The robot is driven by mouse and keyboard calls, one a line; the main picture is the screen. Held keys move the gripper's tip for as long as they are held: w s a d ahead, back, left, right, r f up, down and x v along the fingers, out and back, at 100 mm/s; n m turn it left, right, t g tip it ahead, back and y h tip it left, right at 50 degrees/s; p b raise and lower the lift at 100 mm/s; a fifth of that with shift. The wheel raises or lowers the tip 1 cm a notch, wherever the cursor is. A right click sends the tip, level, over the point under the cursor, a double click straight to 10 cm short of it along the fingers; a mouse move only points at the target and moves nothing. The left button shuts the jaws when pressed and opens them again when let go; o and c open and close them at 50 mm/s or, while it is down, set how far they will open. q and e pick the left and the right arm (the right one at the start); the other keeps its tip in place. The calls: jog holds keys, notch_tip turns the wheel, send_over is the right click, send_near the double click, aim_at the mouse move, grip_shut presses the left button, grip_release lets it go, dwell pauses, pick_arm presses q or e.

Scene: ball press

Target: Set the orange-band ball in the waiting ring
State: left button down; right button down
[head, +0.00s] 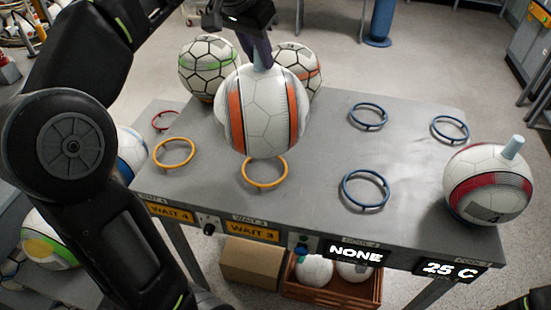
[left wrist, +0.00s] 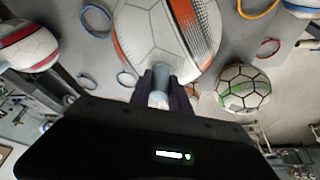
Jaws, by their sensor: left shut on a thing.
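The orange-band ball (head: 262,112) is white with orange bands and hangs by the grey-blue peg on its top from my left gripper (head: 258,62). In the left wrist view the jaws (left wrist: 162,92) are shut around the peg, with the ball (left wrist: 165,35) beyond them. In the head view the ball overlaps the far part of a yellow ring (head: 265,187) above the WAIT 3 label (head: 252,233). The ball looks raised; its gap to the ring cannot be told. Another yellow ring (head: 174,166) stands empty near WAIT 4. My right gripper is not in view.
A green-band ball (head: 208,68) and a ball with a reddish band (head: 312,72) are behind the held ball. A red-band ball (head: 487,187) with a peg sits at the table's right. Blue rings (head: 365,206) stand empty. A crate (head: 335,292) with balls is below.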

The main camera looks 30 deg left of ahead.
aim_at(258, 70)
pick_arm(q)
jog(key=shift+w+r, duration=0.1)
jog(key=shift+w, duration=0.2)
jog(key=shift+s, duration=0.15)
jog(key=shift+f, duration=0.35)
notch_tip(258, 70, down, 5)
jog(key=shift+r+b, duration=0.15)
jog(key=shift+b, duration=0.25)
jog(key=shift+f, duration=0.2)
